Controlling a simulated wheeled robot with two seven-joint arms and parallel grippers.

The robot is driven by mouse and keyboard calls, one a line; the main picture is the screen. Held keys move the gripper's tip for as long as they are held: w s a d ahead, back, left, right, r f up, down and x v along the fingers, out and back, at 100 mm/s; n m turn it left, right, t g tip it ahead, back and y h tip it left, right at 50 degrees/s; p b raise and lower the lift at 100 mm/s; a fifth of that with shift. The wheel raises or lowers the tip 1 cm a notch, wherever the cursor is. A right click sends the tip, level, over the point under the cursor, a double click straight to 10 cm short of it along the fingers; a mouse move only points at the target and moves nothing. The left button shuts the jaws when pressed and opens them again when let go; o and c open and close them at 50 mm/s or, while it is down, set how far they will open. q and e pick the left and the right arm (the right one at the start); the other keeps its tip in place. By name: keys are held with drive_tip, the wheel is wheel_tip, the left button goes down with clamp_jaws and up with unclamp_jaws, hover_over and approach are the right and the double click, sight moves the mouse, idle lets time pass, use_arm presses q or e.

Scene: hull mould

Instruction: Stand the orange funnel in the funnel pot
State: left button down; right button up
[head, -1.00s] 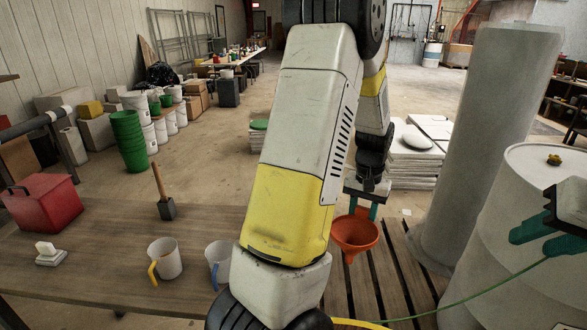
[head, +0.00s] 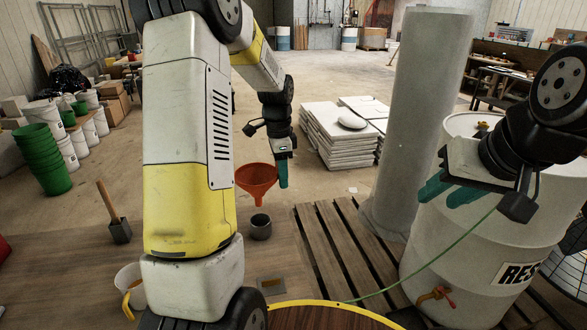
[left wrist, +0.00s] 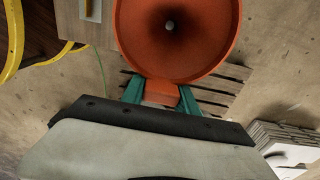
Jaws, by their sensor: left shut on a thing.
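The orange funnel (head: 256,178) hangs upright, wide mouth up, in the head view. My left gripper (head: 283,172) is shut on the funnel's side tab, which shows between the teal fingers in the left wrist view (left wrist: 160,92). The funnel pot, a small dark grey cup (head: 260,230), stands below the funnel in the head view. The spout tip appears just above the pot's rim; I cannot tell how well they line up in depth. The pot is not visible in the left wrist view. My right gripper (head: 449,190) is open and empty in front of the white barrel.
A slatted pallet (head: 330,245) lies right of the pot. A white barrel (head: 440,250) and a tall grey column (head: 425,110) stand further right. A yellow-rimmed round top (head: 310,318) is at the front.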

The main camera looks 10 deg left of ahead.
use_arm(q)
drive_tip(key=shift+f, duration=2.35)
wheel_tip(320, 180, down, 6)
idle(0.4)
drive_tip(key=c, duration=0.9)
unclamp_jaws()
drive_tip(key=shift+o, duration=0.2)
